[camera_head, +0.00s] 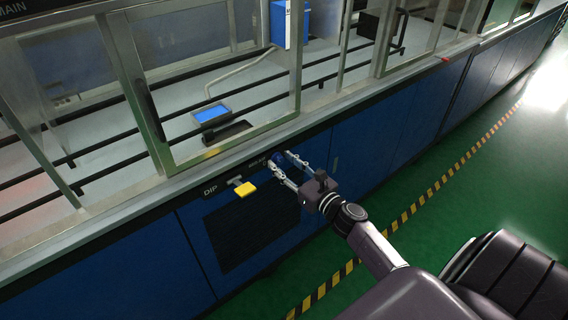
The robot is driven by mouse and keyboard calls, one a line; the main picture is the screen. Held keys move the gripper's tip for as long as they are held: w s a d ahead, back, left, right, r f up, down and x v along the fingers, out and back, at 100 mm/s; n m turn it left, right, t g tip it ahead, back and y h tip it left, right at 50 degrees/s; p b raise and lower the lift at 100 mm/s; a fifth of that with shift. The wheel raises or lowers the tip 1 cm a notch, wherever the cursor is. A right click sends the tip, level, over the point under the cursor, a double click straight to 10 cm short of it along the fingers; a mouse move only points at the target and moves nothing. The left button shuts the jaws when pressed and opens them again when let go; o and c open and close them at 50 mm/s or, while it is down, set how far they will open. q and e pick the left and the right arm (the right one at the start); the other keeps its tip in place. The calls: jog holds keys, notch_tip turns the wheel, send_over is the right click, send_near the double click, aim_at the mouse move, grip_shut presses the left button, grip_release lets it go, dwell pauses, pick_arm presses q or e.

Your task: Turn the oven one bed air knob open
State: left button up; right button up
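A small, round, dark blue knob (279,156) sits on the blue front panel under the cabinet's ledge, beside small white lettering too small to read surely. My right gripper (279,162) reaches the panel from the lower right. Its two fingers are spread apart, with the tips on either side of the knob. I cannot tell whether either finger touches it. The fingers partly cover the panel around the knob. My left gripper is not in view.
A yellow handle (245,189) beside the label DIP is left of my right gripper, above a dark grille (247,231). The metal ledge (215,181) runs above the panel. Green floor with a yellow-black stripe (411,209) lies open at right.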

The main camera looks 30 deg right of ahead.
jog(key=c, duration=1)
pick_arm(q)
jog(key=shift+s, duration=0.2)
pick_arm(e)
grip_shut()
jog(key=shift+m, duration=0.3)
jog(key=m, duration=0.3)
jog(key=shift+m, duration=0.3)
jog(key=m, duration=0.4)
jog(key=shift+d+m+p, duration=0.15)
jog(key=shift+m+p, duration=0.15)
jog(key=m+p, duration=0.1)
jog(key=m, duration=0.3)
jog(key=shift+m, duration=0.3)
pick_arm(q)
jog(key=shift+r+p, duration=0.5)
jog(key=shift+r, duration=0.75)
pick_arm(e)
jog(key=shift+f+m, duration=0.15)
jog(key=shift+m, duration=2.05)
